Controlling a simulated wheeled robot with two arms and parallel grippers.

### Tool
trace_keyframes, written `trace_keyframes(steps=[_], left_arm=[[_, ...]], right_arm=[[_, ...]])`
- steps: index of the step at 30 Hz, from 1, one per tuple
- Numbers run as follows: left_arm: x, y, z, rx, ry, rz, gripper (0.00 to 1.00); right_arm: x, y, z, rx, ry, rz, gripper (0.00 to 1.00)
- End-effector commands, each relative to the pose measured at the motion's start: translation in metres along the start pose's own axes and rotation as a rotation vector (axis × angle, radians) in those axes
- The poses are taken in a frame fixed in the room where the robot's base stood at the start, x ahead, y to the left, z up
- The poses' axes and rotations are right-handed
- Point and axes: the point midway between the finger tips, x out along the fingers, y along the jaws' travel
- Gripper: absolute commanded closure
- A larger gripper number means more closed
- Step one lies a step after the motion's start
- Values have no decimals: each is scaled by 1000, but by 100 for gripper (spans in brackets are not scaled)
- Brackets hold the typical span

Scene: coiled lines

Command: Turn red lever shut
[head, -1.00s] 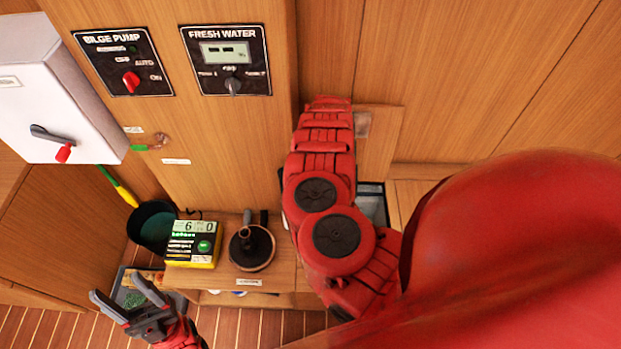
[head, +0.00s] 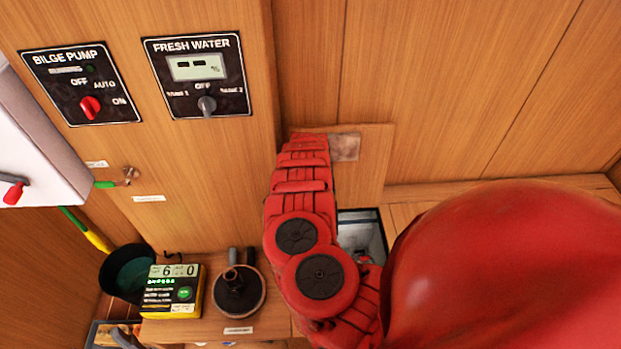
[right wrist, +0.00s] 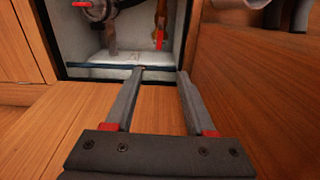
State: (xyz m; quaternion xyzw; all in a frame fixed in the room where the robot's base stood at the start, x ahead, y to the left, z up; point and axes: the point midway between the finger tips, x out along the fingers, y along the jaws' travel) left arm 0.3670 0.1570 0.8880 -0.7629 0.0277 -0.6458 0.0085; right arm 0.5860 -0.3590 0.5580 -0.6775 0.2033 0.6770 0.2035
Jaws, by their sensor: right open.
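In the right wrist view, a narrow upright red piece (right wrist: 160,38) hangs inside an open white-walled recess, and a second red handle (right wrist: 82,4) sits on a round grey fitting at its upper left. I cannot tell which is the task's lever. My right gripper (right wrist: 161,73) is open and empty, its fingertips at the recess's front edge, apart from both red parts. In the head view, my red right arm hides most of the recess (head: 362,232) and its own gripper.
A dark bar (right wrist: 100,66) crosses the recess's front edge. A white box with a red-tipped grey handle (head: 13,192) is at the far left. A yellow counter box (head: 172,292), a black bucket (head: 127,272) and a round dark-based fitting (head: 238,291) stand on or near the shelf.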

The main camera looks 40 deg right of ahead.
Motion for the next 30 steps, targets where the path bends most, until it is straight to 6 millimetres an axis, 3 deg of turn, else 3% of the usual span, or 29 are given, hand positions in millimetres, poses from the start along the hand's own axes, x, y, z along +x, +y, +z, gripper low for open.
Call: trace_keyframes(steps=[1,6,9,13,20,23,30], left_arm=[[-28,1,5,0,0,0,38],[-88,4,15,0,0,0,38],[-114,6,19,0,0,0,38],[-131,6,22,0,0,0,38],[-138,7,23,0,0,0,38],[-145,7,24,0,0,0,38],[-170,8,29,0,0,0,38]], right_arm=[[29,0,0,0,0,0,45],[90,0,0,0,0,0,45],[116,0,0,0,0,0,45],[133,0,0,0,0,0,45],[147,2,0,1,0,2,45],[164,1,0,0,-1,2,45],[224,3,1,0,-3,4,45]])
